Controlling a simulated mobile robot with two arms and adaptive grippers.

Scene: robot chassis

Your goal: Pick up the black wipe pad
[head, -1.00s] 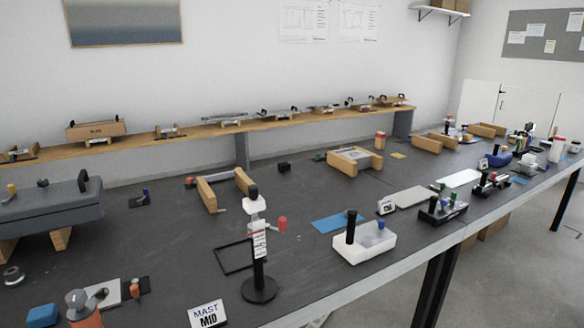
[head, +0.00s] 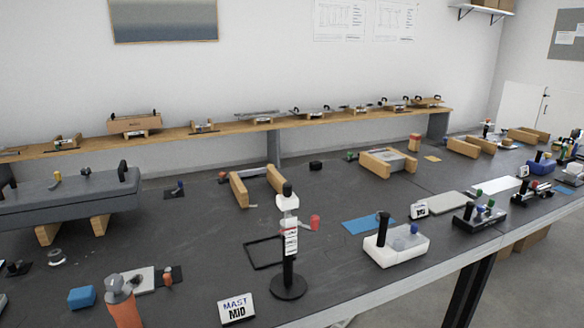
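A small black block (head: 316,165) lies on the dark bench (head: 330,195) towards the back, right of a pair of wooden blocks. It may be the black wipe pad, but it is too small to be sure. A thin black square outline (head: 249,258) lies on the bench left of the mast stand. A blue block (head: 82,297) sits at the front left. Neither of my grippers is in view.
A mast stand (head: 288,290) with a black round base stands by the front edge, behind a "MAST MID" sign (head: 238,310). An orange bottle (head: 124,306) is at front left. A white holder (head: 396,248) and blue mat (head: 368,225) lie to the right. A wooden shelf (head: 350,114) runs behind.

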